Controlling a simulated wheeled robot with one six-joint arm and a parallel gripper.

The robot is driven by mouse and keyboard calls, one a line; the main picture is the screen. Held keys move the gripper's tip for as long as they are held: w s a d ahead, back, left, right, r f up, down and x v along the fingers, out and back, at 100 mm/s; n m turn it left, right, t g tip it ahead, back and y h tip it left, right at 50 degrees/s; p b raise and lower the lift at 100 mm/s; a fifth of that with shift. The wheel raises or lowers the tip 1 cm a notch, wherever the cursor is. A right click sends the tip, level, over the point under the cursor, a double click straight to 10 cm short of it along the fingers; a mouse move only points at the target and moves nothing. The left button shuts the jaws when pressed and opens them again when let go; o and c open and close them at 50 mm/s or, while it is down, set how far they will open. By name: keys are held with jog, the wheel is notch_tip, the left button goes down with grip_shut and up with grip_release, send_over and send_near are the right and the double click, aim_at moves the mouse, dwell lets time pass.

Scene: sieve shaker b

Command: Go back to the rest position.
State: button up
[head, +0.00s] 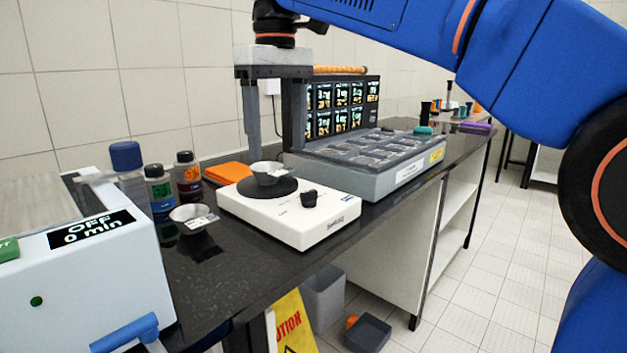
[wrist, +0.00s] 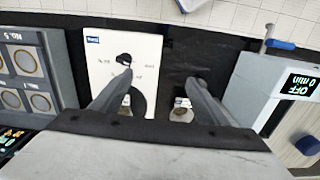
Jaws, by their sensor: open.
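My gripper (head: 273,148) is open and empty, pointing down above the white mixer (head: 290,217) with its black knob. In the wrist view my gripper (wrist: 160,82) shows its two fingers apart, one over the mixer and one over the dark bench. A small metal bowl (head: 268,173) with a label sits on the mixer's black round plate, below the fingers and apart from them. A second labelled metal bowl (head: 193,217) stands on the bench left of the mixer; part of it shows between the fingers in the wrist view (wrist: 181,114).
A pale machine (head: 100,270) reading "OFF 0 min" stands at the left. A grey multi-well unit (head: 375,180) with lit displays stands to the right. A grey bin (head: 323,292) and yellow sign (head: 292,325) are below the bench.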

jog(key=s+d+f+m+t, duration=0.1)
jog(key=s+d+f+m, duration=0.1)
jog(key=d+f, duration=0.65)
jog(key=s+d+f+m+t, duration=0.15)
jog(key=d+f, duration=0.25)
jog(key=d, duration=0.9)
jog(key=s+d+f+m, duration=0.2)
jog(key=s+d+f, duration=0.2)
jog(key=f, duration=0.3)
jog(key=s+d+f+m+t, duration=0.1)
jog(key=s+d+f, duration=0.4)
jog(key=f, duration=0.3)
jog(key=s+d+f+m+t, duration=0.1)
jog(key=s+d+f, duration=0.3)
jog(key=f, duration=0.4)
jog(key=shift+s+d+m, duration=0.35)
jog(key=shift+s+m, duration=0.05)
jog(key=shift+m, duration=0.45)
jog(key=shift+c, duration=0.6)
